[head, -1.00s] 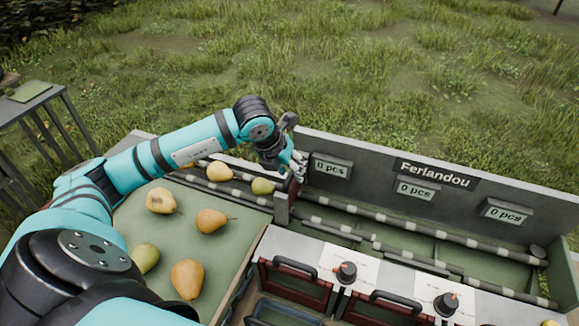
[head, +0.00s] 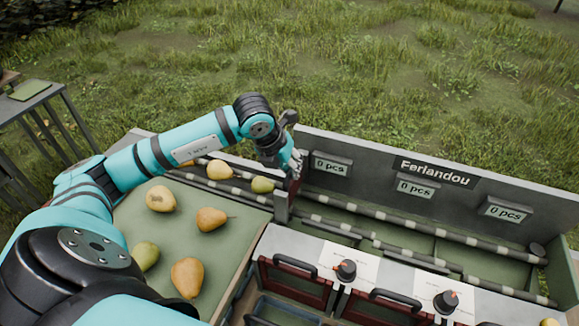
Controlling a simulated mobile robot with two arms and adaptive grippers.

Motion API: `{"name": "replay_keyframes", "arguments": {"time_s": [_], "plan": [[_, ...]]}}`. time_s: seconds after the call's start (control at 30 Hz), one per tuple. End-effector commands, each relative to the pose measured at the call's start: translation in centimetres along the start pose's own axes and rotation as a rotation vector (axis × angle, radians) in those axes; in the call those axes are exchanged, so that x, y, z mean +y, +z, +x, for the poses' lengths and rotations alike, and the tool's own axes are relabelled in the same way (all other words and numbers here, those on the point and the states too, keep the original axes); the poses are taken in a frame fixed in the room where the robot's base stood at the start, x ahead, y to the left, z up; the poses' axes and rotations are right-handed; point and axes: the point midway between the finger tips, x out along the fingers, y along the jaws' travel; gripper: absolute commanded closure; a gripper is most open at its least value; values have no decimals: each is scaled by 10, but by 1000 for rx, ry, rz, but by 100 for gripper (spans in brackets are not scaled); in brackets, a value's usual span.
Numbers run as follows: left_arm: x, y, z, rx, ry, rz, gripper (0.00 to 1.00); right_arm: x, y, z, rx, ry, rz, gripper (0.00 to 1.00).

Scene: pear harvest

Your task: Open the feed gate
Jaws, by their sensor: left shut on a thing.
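The feed gate (head: 282,207) is a narrow upright grey plate between the pear tray and the roller channel of the sorting machine. My left gripper (head: 297,166) is at the top of the gate, shut on its upper part. The fingers and the arm hide much of what is held. Two yellow-green pears, a nearer one (head: 262,185) and one behind it (head: 220,169), lie on the rollers left of the gate. My right gripper is not in view.
Several pears lie on the green tray (head: 185,235) at left. The grey back panel (head: 365,160) carries counters reading 0 pcs. Red-framed doors with black handles (head: 297,265) and black knobs (head: 346,271) line the front. The roller channel right of the gate (head: 390,228) looks clear.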

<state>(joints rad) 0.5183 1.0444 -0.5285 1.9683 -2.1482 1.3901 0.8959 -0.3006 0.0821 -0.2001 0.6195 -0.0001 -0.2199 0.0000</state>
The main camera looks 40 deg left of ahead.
Motion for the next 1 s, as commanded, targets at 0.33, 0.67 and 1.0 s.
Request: {"name": "replay_keyframes", "arguments": {"time_s": [0.33, 0.67, 1.0], "plan": [[-13, 28, -63, -12, -3, 0, 100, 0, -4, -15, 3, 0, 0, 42], [-14, 28, -64, -7, -2, 0, 100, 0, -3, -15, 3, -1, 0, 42], [-14, 27, -64, -4, -2, 0, 62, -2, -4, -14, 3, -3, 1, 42]]}}
